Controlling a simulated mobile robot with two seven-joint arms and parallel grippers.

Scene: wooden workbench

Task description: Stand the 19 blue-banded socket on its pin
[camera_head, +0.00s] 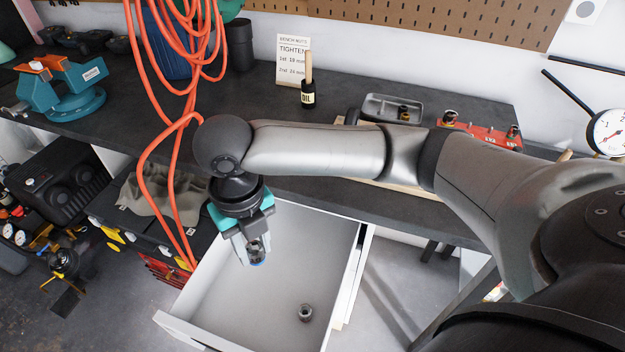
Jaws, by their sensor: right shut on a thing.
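My right gripper (253,254) points down over the open white drawer (285,235). It is shut on a dark metal socket with a blue band (257,262) at its lower end. The size mark on the socket is too small to read. The red socket rail (480,131) lies on the bench at the right, beyond my forearm. Sockets stand near its left end (449,117) and its right end (513,132); its pins are too small to make out clearly. My left gripper is not in view.
Another socket (305,313) lies on the drawer floor. An orange hose (146,170) hangs left of my gripper. A teal vise (75,88) stands far left.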

